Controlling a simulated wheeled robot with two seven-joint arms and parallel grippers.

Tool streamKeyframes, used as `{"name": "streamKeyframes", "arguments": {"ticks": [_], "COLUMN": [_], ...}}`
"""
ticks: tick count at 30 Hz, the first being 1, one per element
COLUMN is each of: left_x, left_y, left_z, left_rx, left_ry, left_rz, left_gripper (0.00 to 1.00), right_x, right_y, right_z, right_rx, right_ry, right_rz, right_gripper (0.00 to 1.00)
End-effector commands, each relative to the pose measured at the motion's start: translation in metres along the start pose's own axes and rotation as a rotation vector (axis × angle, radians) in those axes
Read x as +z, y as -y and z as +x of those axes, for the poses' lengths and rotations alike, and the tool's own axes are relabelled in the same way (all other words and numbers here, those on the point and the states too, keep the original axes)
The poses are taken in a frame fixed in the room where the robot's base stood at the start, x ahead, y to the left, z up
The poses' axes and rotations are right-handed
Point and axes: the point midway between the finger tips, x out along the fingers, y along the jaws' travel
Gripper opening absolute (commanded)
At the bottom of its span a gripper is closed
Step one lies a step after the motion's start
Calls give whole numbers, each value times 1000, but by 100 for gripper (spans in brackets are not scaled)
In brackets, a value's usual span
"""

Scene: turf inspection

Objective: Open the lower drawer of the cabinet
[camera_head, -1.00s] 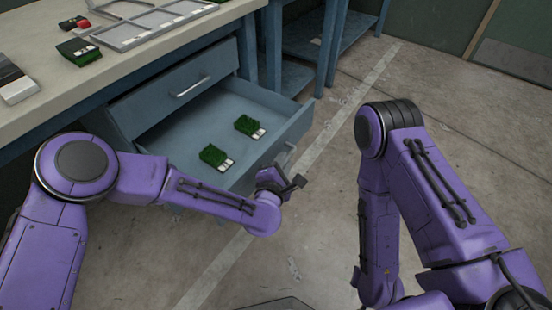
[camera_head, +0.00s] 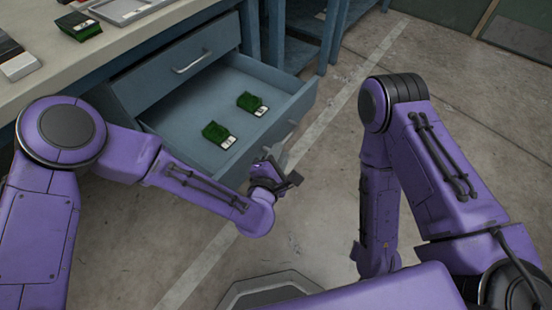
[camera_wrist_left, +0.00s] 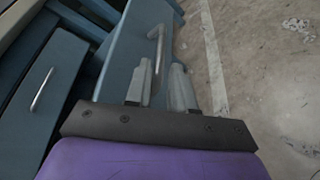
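The blue cabinet's lower drawer (camera_head: 178,118) stands pulled out, with two green turf samples (camera_head: 216,134) (camera_head: 250,103) with white labels lying inside. Its front panel and bar handle (camera_wrist_left: 157,46) show in the left wrist view. My left gripper (camera_head: 270,154) is just outside the drawer front. Its two fingers (camera_wrist_left: 162,82) are apart, with the near end of the handle showing between and beyond them; they do not look clamped on it. My right arm (camera_head: 420,170) is bent at the right; its gripper is out of view.
Another blue bench (camera_head: 305,50) stands behind. Concrete floor right of the drawer is clear.

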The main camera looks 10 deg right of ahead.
Motion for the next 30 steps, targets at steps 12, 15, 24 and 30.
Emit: {"name": "streamKeyframes", "arguments": {"ticks": [12,15,24,30], "left_x": [0,0,0,-35], "left_y": [0,0,0,37], "left_z": [-44,-44,-44,-61], "left_rx": [0,0,0,-176], "left_ry": [-1,-1,-1,-33], "left_rz": [0,0,2,420], "left_gripper": [23,23,23,23], "right_x": [-2,-2,-2,-2], "right_y": [0,0,0,0], "right_z": [-4,-4,-4,-4], "right_rx": [0,0,0,0], "right_ry": [0,0,0,0], "right_rz": [0,0,0,0], "right_gripper": [43,43,43,43]}}
